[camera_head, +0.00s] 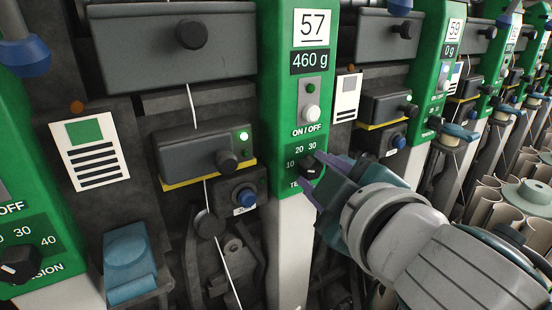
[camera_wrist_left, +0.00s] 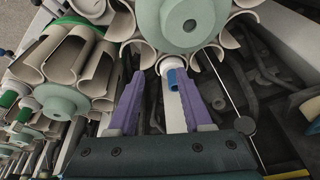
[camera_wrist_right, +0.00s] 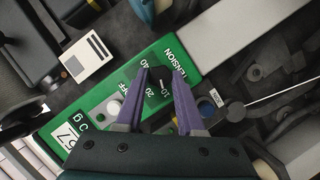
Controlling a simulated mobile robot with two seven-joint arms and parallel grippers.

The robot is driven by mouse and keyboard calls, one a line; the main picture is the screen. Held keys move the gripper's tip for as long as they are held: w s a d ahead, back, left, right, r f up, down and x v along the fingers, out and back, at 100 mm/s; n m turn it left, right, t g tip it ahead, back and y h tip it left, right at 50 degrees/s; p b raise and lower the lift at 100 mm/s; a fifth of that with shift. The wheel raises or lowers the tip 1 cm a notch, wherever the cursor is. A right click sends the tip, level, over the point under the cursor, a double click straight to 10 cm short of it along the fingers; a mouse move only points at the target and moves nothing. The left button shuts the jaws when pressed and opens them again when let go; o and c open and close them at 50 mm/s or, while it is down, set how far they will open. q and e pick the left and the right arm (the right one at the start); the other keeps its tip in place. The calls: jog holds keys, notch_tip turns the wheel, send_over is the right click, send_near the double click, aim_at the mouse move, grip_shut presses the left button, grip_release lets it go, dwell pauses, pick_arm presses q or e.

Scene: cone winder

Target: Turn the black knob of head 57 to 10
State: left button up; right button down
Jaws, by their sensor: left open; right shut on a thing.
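Head 57 is the green panel (camera_head: 290,90) with the number 57 (camera_head: 312,27) and 460 g on it. Its black knob (camera_wrist_right: 158,80) sits on the tension scale low on the panel. My right gripper (camera_wrist_right: 160,76) is shut on this knob, with a purple finger on either side of it. In the head view the knob (camera_head: 308,170) is partly covered by the fingers.
A black knob (camera_head: 19,265) of the neighbouring head is at the far left. Head 59 (camera_head: 453,32) stands to the right. A round white button (camera_head: 312,113) is above the knob, and a blue button (camera_head: 245,195) to its left. Paper tubes (camera_wrist_left: 90,70) surround my left gripper.

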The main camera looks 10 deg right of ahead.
pick_arm(q)
jog(key=shift+f, duration=0.4)
pick_arm(e)
jog(key=shift+f+n, duration=0.1)
jog(key=shift+n, duration=0.3)
pick_arm(q)
jog(key=shift+b, duration=0.3)
pick_arm(e)
jog(key=c, duration=0.5)
grip_release()
jog(key=v, duration=1)
jog(key=shift+a+f, duration=0.1)
jog(key=shift+a, duration=0.1)
pick_arm(q)
jog(key=shift+r, duration=0.1)
pick_arm(e)
jog(key=shift+d+h, duration=0.1)
jog(key=shift+h, duration=0.2)
